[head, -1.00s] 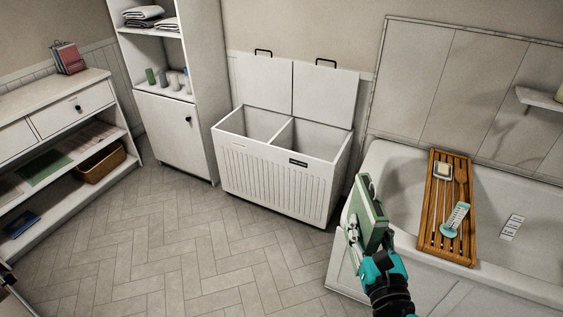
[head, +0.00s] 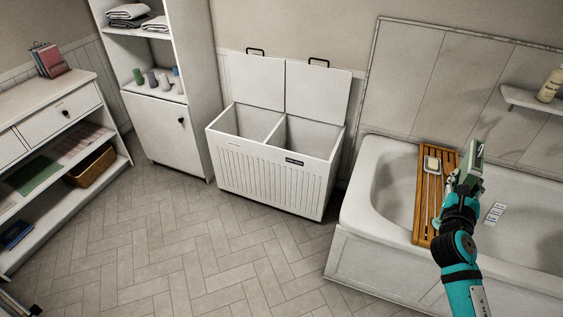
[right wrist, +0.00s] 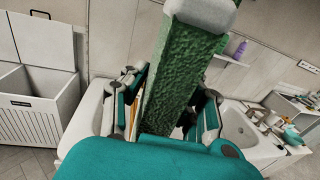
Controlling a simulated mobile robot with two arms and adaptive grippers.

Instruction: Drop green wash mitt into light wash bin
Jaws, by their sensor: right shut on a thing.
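The green wash mitt (head: 474,160) is a thick block-like piece with a pale end. It also fills the middle of the right wrist view (right wrist: 182,80). My right gripper (head: 462,184) is shut on it and holds it up above the bathtub, over the wooden tray's right side. The white wash bin (head: 262,172) stands on the floor left of the tub. Its two lids are up and both compartments are open. A dark label (head: 294,161) is on its right front; I cannot read it. The mitt is well to the right of the bin. My left gripper is out of view.
The bathtub (head: 360,212) carries a wooden tray (head: 424,218) with a soap dish. A tall shelf cabinet (head: 171,138) stands left of the bin, and a low shelf unit (head: 45,128) at far left. The tiled floor (head: 170,255) in front is clear.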

